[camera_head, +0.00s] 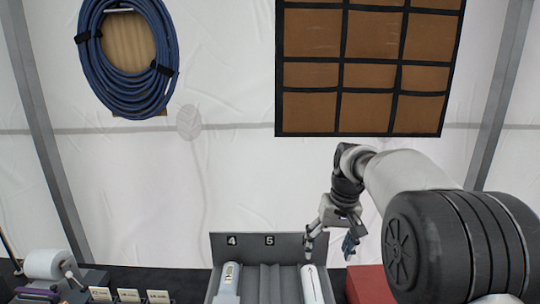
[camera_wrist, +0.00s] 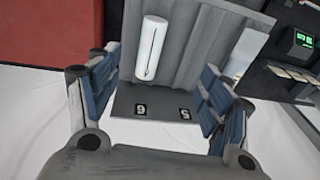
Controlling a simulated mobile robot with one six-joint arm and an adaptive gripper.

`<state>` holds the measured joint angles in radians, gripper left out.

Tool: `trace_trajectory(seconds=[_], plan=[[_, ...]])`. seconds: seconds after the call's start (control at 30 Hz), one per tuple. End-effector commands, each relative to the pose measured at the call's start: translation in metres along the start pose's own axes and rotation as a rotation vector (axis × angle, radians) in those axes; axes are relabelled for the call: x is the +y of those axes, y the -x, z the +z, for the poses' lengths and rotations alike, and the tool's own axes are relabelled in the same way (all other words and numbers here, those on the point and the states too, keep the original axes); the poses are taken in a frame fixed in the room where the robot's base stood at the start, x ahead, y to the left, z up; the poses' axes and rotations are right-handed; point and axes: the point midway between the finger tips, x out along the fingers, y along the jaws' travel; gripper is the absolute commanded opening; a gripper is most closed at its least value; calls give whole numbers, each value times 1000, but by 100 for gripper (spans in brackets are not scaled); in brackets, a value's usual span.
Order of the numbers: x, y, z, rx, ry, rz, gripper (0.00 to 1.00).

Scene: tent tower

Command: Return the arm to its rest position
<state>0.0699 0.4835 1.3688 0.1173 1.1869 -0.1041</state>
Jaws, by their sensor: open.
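My gripper (camera_head: 330,243) hangs over the right part of a grey slotted rack (camera_head: 271,282) in the head view. In the wrist view my gripper (camera_wrist: 158,95) has its blue-padded fingers spread wide apart, with nothing between the pads. Beyond them is the rack (camera_wrist: 195,75), with number labels at its edge. A white cylinder (camera_head: 312,284) lies in the rack's right slot; it also shows in the wrist view (camera_wrist: 151,48). Another white cylinder (camera_head: 227,284) lies in the slot under label 4. The slot under label 5 looks empty.
A red box (camera_head: 370,285) stands right of the rack. A white roll (camera_head: 45,264) and small cards (camera_head: 128,296) are at the left. A blue hose coil (camera_head: 84,50) and a brown panel with black straps (camera_head: 365,68) are on the white tent wall. Air above the rack's left looks clear.

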Motion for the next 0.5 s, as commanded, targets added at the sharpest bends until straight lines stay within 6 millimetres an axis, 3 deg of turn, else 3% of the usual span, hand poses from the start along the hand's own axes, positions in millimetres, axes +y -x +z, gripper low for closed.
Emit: trace_trajectory(seconds=[0.1, 0.23, 0.37, 0.5], plan=[[-7, 31, 44, 48, 3, 19, 72], [-12, 53, 97, 93, 7, 37, 72], [-15, 63, 153, 139, 9, 55, 72], [-16, 59, 215, 191, 14, 70, 72]])
